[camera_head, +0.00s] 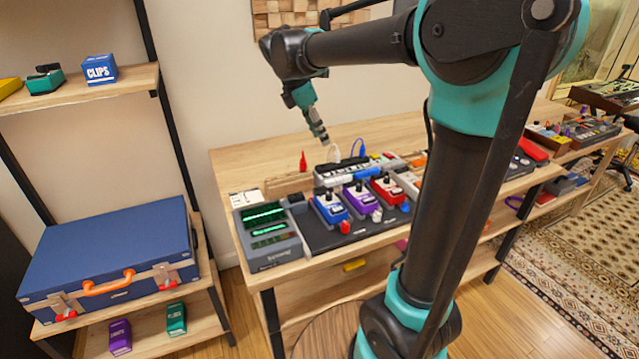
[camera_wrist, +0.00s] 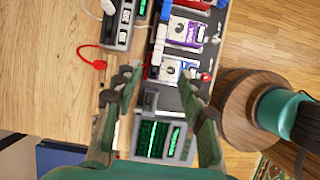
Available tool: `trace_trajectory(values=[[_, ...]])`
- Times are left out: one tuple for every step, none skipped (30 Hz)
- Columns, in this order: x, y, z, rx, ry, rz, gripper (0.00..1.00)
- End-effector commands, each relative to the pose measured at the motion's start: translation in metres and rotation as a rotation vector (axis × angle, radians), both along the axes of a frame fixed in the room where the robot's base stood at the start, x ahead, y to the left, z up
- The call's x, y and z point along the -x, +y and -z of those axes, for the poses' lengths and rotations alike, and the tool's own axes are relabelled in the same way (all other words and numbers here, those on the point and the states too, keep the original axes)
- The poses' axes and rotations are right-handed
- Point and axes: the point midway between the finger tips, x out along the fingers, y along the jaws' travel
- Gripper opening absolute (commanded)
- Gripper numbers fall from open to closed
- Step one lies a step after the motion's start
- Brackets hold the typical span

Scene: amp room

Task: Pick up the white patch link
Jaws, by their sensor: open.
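A white elongated piece that looks like the white patch link (camera_head: 337,182) lies along the back of the pedal row, behind the blue and purple pedals. In the wrist view this link (camera_wrist: 160,36) is ahead of the fingertips, toward the top. A similar blue link (camera_head: 367,172) lies in line with it to the right. My gripper (camera_head: 322,138) is above the back of the bench, higher than the link and apart from it. In the wrist view my gripper (camera_wrist: 158,85) has its fingers spread, with nothing held between them.
Blue (camera_head: 331,207), purple (camera_head: 360,198) and red (camera_head: 386,189) pedals stand on a dark board. A power strip (camera_head: 328,172) with plugs is behind them. A grey unit with green displays (camera_head: 268,235) is at left. A red plug (camera_head: 303,160) stands at the back.

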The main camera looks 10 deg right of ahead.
Motion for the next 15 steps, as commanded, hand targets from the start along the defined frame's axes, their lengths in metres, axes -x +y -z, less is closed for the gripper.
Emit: trace_trajectory(values=[[-0.001, 0.0, 0.001, 0.005, 0.005, -0.009, 0.41], [-0.001, -0.001, 0.002, 0.005, 0.006, -0.012, 0.41], [-0.002, -0.002, 0.007, 0.006, 0.007, -0.013, 0.41], [-0.002, -0.004, 0.011, 0.006, 0.007, -0.013, 0.41], [-0.003, -0.006, 0.015, 0.006, 0.007, -0.012, 0.41], [-0.004, -0.009, 0.023, 0.005, 0.007, -0.012, 0.41], [-0.005, -0.011, 0.028, 0.005, 0.006, -0.011, 0.41], [-0.006, -0.013, 0.034, 0.005, 0.006, -0.011, 0.41], [-0.006, -0.016, 0.041, 0.005, 0.006, -0.011, 0.41], [-0.007, -0.019, 0.047, 0.005, 0.006, -0.01, 0.41], [-0.008, -0.021, 0.052, 0.005, 0.006, -0.01, 0.41], [-0.008, -0.024, 0.06, 0.005, 0.006, -0.01, 0.41], [-0.009, -0.026, 0.065, 0.005, 0.006, -0.01, 0.41], [-0.01, -0.028, 0.071, 0.005, 0.006, -0.01, 0.41], [-0.011, -0.031, 0.078, 0.005, 0.006, -0.01, 0.41]])
